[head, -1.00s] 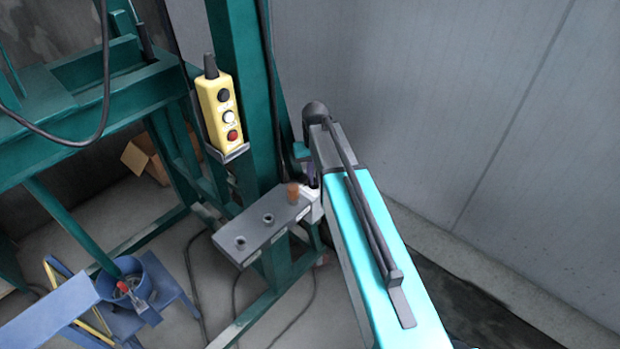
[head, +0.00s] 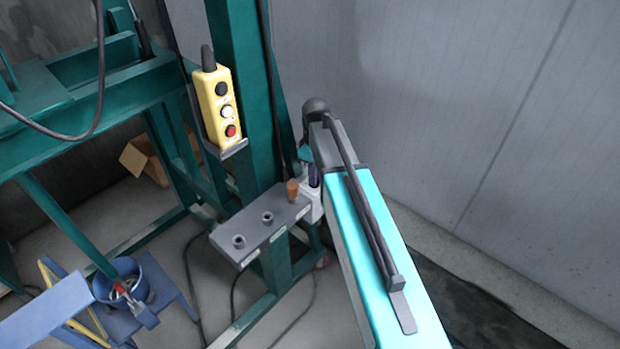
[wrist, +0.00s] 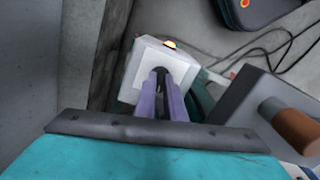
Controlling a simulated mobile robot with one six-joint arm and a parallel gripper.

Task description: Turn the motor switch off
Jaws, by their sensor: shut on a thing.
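The motor switch box (wrist: 136,72) is a pale box in the middle of the wrist view. It has a light front plate and a small orange lamp (wrist: 170,44), bright-looking, at its edge. A dark switch knob (wrist: 160,72) sits on the plate. My gripper (wrist: 161,79) has its two purple fingers on either side of the knob, shut on it at the plate. In the head view the box (head: 314,208) shows only in part beside my arm, at the end of a grey bracket. The knob is hidden there, and its exact angle is hard to read.
The grey bracket (head: 250,238) carries sockets and a brown cylinder (head: 293,190) close to my gripper. A yellow button pendant (head: 219,104) hangs on the green frame (head: 238,60). A grey wall (head: 450,90) stands to the right. Cables lie on the floor.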

